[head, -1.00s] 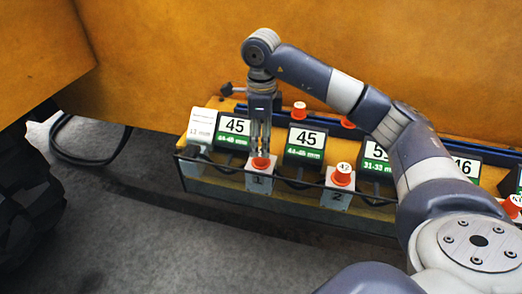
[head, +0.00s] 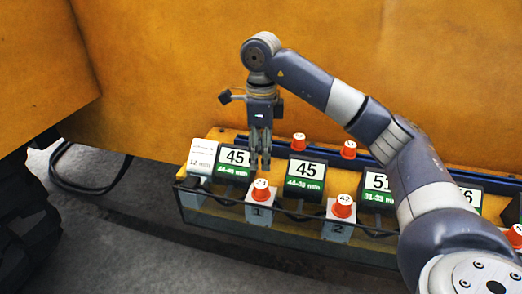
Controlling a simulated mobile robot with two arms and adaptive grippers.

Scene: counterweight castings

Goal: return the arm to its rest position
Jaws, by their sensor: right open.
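My right gripper (head: 260,160) points down above the shelf at the left part of the row. It is open and empty, its fingertips just behind and above the orange-capped piece (head: 261,189) on the white block marked 1 (head: 259,212). A gap shows between the fingers and that piece. My right arm (head: 345,103) reaches in from the lower right, bent at the elbow. My left gripper is not in view.
The yellow shelf (head: 215,209) carries display boxes marked 45 (head: 305,178) and others. Block 2 (head: 337,224) holds another orange piece (head: 343,206). A dark front rail and cable run along it. An orange wall (head: 210,60) stands behind; grey floor (head: 130,230) lies open in front.

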